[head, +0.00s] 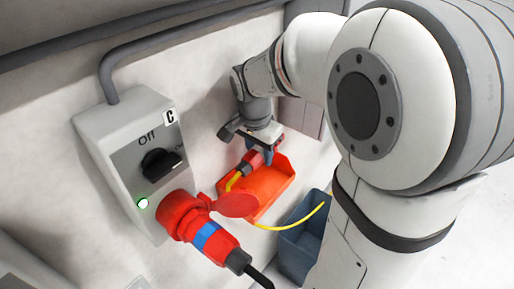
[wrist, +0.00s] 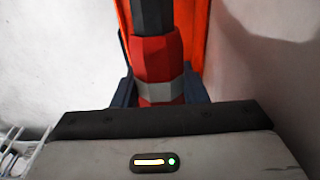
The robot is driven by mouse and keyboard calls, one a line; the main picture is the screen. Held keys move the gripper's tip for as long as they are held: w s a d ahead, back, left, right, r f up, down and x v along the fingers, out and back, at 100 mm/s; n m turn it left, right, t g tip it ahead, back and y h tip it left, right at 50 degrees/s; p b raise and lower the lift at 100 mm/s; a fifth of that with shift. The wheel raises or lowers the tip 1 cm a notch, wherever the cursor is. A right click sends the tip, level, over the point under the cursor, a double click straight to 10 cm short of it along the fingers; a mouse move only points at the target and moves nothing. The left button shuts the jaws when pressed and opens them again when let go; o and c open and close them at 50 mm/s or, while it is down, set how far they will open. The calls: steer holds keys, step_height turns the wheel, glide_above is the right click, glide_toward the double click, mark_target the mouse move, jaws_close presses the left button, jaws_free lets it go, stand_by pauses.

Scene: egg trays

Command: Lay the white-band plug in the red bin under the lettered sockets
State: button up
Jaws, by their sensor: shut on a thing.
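My gripper (head: 262,148) is shut on a red plug (head: 252,160) at the red bin (head: 277,190). In the wrist view the plug (wrist: 155,58) lies between the dark fingers of my gripper (wrist: 162,88), with a pale grey-white band (wrist: 162,91) around its body. The orange-red bin wall (wrist: 197,30) shows behind it. A yellow cable runs from the plug across the bin. I cannot tell whether the plug touches the bin floor. The lettered socket box (head: 130,145) marked C is on the wall at left.
A red plug with a blue band (head: 207,237) sits in socket C, its red lid (head: 236,204) sticking out in front of the red bin. A dark blue bin (head: 300,248) stands beside the red bin. A yellow cable (head: 290,224) hangs over it. My arm covers the right side.

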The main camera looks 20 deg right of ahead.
mark_target(259, 188)
step_height(259, 188, down, 3)
steer(key=shift+w+a+b, duration=0.1)
steer(key=shift+a+b, duration=0.05)
steer(key=shift+b, duration=0.75)
step_height(259, 188, down, 8)
steer(key=b, duration=0.6)
steer(key=shift+f, duration=0.25)
steer(key=o, duration=0.5)
steer(key=shift+o, duration=0.2)
steer(key=o, duration=0.7)
steer(key=shift+o, duration=0.2)
